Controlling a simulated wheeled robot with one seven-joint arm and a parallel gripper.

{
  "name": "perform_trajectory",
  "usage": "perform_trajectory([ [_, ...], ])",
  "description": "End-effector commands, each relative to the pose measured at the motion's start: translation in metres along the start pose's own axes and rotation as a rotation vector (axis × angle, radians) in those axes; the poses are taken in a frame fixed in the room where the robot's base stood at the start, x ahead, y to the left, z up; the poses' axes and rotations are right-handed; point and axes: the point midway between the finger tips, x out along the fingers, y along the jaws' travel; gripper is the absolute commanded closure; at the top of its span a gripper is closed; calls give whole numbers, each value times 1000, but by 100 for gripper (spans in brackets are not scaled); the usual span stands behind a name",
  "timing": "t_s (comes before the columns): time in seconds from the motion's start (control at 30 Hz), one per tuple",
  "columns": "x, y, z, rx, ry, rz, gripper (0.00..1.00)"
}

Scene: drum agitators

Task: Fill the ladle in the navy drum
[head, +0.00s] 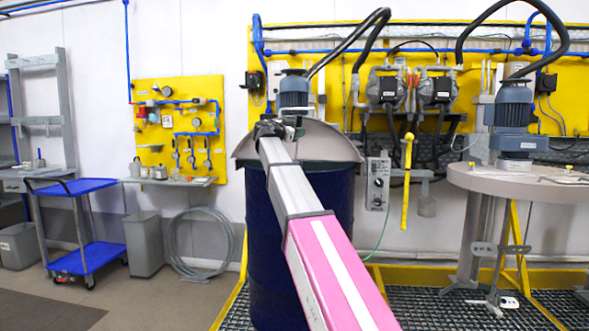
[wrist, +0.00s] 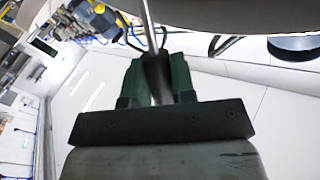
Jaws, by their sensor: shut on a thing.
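The navy drum (head: 257,245) stands upright at the centre of the head view, its right part behind my arm. A grey lid (head: 330,142) covers at least part of its top, with a blue-grey agitator motor (head: 293,90) above it. My gripper (head: 270,128) is at the drum's top, small and dark in the head view. In the wrist view my gripper (wrist: 157,75) has its green fingers shut on a dark handle, which continues as a thin metal rod of the ladle (wrist: 149,28). The ladle's bowl is out of sight, so its contents cannot be told.
A second agitator motor (head: 513,105) stands on a round lid (head: 475,178) at the right. A blue trolley (head: 88,258), a grey bin (head: 145,245) and a coiled hose (head: 200,262) are at the left. A yellow pump panel (head: 345,75) is behind the drum.

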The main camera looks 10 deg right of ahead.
Motion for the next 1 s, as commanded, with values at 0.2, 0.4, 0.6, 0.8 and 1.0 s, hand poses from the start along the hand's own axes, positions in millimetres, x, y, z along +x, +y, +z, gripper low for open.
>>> perform_trajectory([
  [0.2, 0, -5, -11, 1, 1, 0, 100],
  [0.4, 1, -9, -20, 1, 0, 0, 100],
  [0.6, 1, -13, -30, 1, 0, 0, 100],
  [0.8, 1, -17, -39, 1, 0, 0, 100],
  [1.0, 1, -19, -44, 1, 0, 0, 100],
])
